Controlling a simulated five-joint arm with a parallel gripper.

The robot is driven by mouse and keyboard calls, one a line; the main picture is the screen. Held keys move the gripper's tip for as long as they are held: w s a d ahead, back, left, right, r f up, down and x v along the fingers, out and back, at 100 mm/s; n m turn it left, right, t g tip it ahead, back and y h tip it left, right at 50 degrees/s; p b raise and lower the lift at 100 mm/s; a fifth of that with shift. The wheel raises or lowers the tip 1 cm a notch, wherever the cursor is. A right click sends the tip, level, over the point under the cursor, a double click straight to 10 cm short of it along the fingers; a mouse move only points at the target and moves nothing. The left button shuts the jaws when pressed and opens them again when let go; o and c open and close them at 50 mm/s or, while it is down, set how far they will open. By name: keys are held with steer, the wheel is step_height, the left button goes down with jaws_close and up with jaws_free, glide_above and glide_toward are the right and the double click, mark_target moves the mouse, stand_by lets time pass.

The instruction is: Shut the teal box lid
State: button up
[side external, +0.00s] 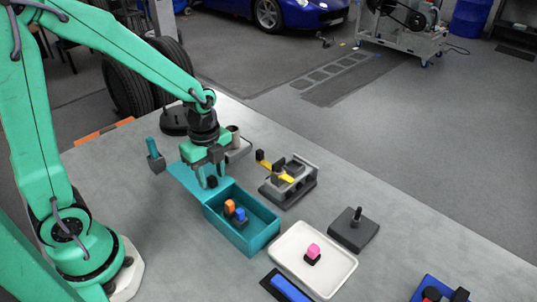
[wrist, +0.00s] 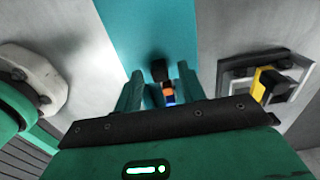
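The teal box (side external: 262,233) stands open on the table in the side view, with an orange item (side external: 229,207) and a blue item (side external: 240,215) inside. Its teal lid (side external: 184,177) is open, folded back on the side toward my arm. My gripper (side external: 207,174) is low over the lid and hides part of it. In the wrist view the lid (wrist: 150,25) fills the middle. A black knob (wrist: 160,71) shows between the tips of my gripper (wrist: 160,88), whose fingers stand apart. I cannot tell whether they touch the knob.
A grey fixture with a yellow bar (side external: 290,184) stands right of the box. A white tray (side external: 285,246) with a pink-topped item and a dark block with a peg (side external: 354,230) are further right. A teal-handled tool (side external: 154,156) is left of the lid.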

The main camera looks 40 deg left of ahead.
steer(key=shift+f, duration=0.55)
steer(key=shift+c, duration=0.4)
jaws_close()
steer(key=shift+d, duration=0.1)
steer(key=d, duration=1.6)
steer(key=shift+o, duration=0.4)
jaws_free()
